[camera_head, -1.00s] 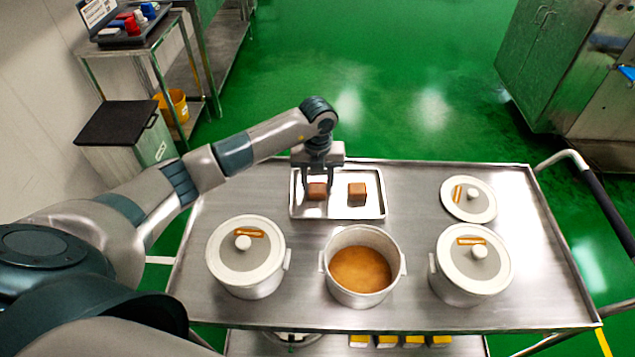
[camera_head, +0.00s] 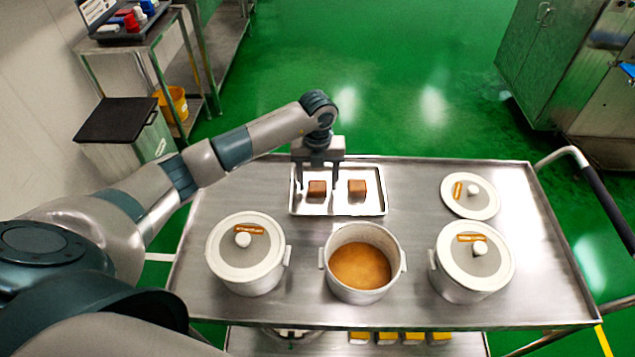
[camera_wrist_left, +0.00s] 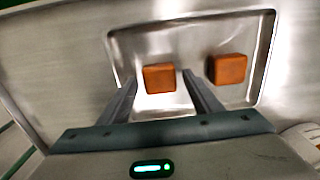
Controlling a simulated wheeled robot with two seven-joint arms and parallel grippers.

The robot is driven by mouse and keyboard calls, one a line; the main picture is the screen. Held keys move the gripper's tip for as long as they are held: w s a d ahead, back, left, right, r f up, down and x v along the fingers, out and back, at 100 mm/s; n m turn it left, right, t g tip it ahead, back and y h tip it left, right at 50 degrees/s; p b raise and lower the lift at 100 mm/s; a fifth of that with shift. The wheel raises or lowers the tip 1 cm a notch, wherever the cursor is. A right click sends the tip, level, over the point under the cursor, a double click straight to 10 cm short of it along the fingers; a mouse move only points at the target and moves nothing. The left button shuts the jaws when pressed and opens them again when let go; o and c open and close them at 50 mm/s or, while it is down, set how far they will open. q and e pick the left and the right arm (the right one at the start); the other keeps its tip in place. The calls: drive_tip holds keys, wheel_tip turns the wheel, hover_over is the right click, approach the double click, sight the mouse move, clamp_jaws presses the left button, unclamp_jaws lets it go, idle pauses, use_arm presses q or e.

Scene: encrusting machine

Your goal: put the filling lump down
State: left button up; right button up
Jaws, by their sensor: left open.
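Two brown, block-shaped filling lumps rest on a shallow metal tray (camera_head: 337,208) on the cart. The left lump (camera_head: 317,188) sits below my left gripper (camera_head: 318,183); the right lump (camera_head: 357,188) sits beside it with a gap. My left gripper is open, its fingers apart above the tray. In the left wrist view, the left lump (camera_wrist_left: 159,78) shows beyond and between the two open fingers, and the right lump (camera_wrist_left: 228,69) lies outside the right finger. My right gripper is not in view.
On the steel cart (camera_head: 410,200) stand a lidded pot (camera_head: 240,275) at left, an open pot of brown filling (camera_head: 360,268) in the middle and a lidded pot (camera_head: 468,280) at right. A loose lid (camera_head: 485,207) lies behind. The cart top right of the tray is clear.

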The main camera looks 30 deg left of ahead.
sight(318, 185)
use_arm(q)
wheel_tip(318, 185, up, 11)
drive_tip(key=b, duration=0.4)
drive_tip(key=shift+r, duration=0.15)
idle(0.5)
